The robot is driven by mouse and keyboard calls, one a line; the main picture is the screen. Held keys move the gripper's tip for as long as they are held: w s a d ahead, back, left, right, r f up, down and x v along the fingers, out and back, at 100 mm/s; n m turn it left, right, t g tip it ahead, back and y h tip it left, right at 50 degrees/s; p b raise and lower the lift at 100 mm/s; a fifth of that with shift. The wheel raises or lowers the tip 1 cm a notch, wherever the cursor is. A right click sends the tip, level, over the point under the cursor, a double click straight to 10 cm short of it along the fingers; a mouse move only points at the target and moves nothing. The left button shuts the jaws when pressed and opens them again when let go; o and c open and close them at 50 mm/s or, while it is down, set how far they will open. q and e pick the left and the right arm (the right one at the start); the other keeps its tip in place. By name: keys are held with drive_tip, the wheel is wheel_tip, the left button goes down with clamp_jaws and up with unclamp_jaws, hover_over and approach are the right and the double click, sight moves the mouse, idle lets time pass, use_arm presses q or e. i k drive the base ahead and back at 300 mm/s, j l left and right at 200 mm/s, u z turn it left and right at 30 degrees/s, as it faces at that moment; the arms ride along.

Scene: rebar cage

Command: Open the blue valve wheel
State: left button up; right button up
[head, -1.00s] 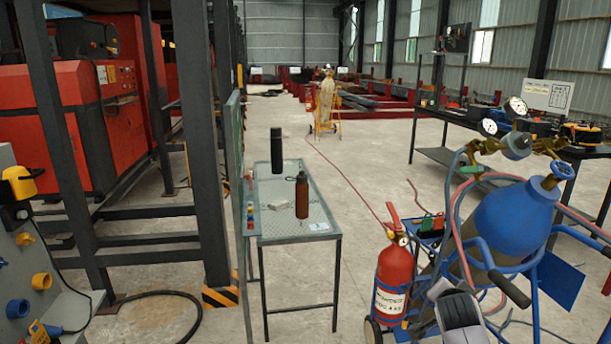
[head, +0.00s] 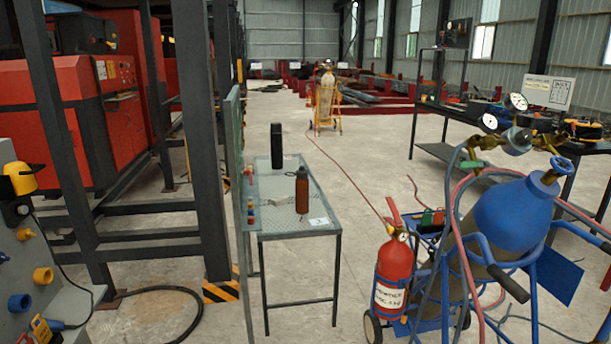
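The blue valve wheel (head: 561,164) sits at the top of a large blue gas cylinder (head: 515,212) at the right of the head view. The cylinder leans in a blue wheeled cart (head: 540,256). A brass regulator (head: 473,154) with round gauges is at the cylinder's upper left, and red and blue hoses hang from it. Nothing touches the wheel. Neither of my grippers is in view.
A red fire extinguisher (head: 393,275) stands on the cart's left side. A metal table (head: 280,225) holds a black flask (head: 276,146) and a brown bottle (head: 302,190). A dark workbench (head: 440,152) stands behind the cart. The floor between table and cart is mostly clear.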

sight(563, 163)
drive_tip(key=z, duration=1.3)
drive_tip(key=i+l+u, duration=0.1)
drive_tip(key=i+l, duration=0.4)
drive_tip(key=l, duration=0.2)
drive_tip(key=i+l+u, duration=0.15)
drive_tip(key=i+l, duration=0.3)
drive_tip(key=l, duration=0.25)
drive_tip(key=i+l+u, duration=0.15)
drive_tip(key=l, duration=0.25)
drive_tip(key=i, duration=0.1)
